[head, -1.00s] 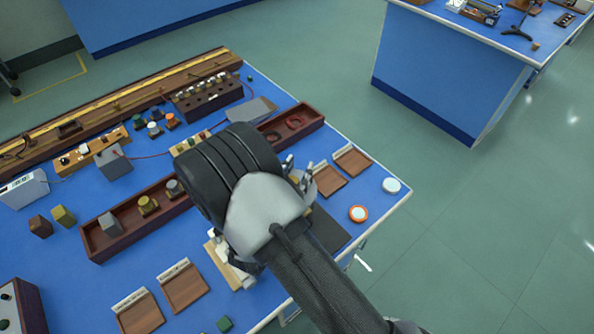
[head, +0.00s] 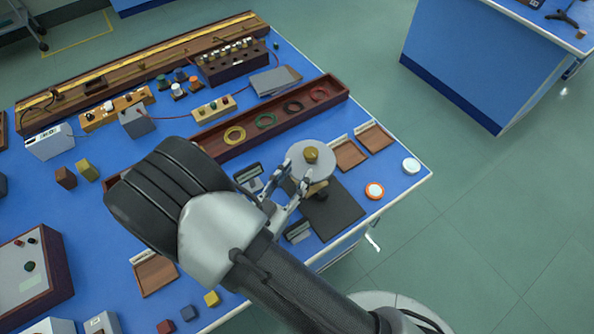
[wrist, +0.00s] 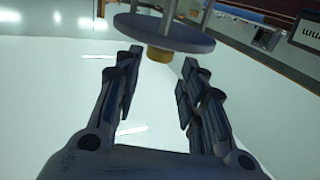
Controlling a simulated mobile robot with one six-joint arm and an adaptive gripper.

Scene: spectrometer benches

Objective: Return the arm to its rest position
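My arm crosses the lower middle of the head view, reaching over the near side of the blue bench (head: 235,285). My gripper (head: 297,180) is at its end, close to a round grey disc (head: 312,172) with a brass knob (head: 311,155). In the wrist view my gripper (wrist: 160,75) has its two fingers apart with nothing between them. The disc (wrist: 190,35) and a brass piece under it (wrist: 160,54) show just beyond the fingertips. I cannot tell how far apart they are in depth.
A long wooden tray (head: 335,93) with coloured rings lies behind my gripper. My arm hides part of the tray. Green floor is clear to the right.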

